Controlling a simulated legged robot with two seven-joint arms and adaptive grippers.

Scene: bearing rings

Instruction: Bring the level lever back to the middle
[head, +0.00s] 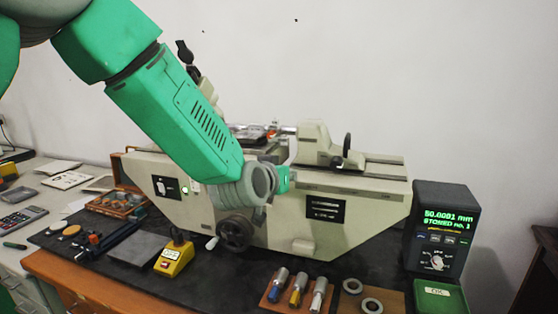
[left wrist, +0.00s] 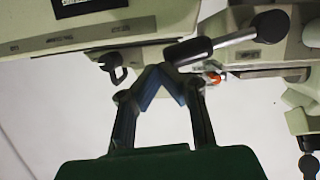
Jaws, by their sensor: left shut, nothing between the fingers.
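In the left wrist view, a lever with a dark cylindrical grip (left wrist: 188,51) and a pale rod runs to a round dark hub (left wrist: 271,25); it looks like the level lever. I cannot tell how far it is from its middle. My left gripper (left wrist: 162,72) has its blue fingertips together, empty, right beside the grip's end; whether they touch it is unclear. In the head view my left arm reaches over the measuring machine (head: 285,215); it hides the lever and my fingertips. My right gripper is not seen.
A handwheel (head: 235,232) is on the machine's front. A yellow box (head: 174,259), several handled gauges on a board (head: 271,298), loose rings (head: 372,305) and a green OK box (head: 438,297) stand in front. A display (head: 445,230) reads 50.0001 mm. A ring tray (head: 120,203) is at left.

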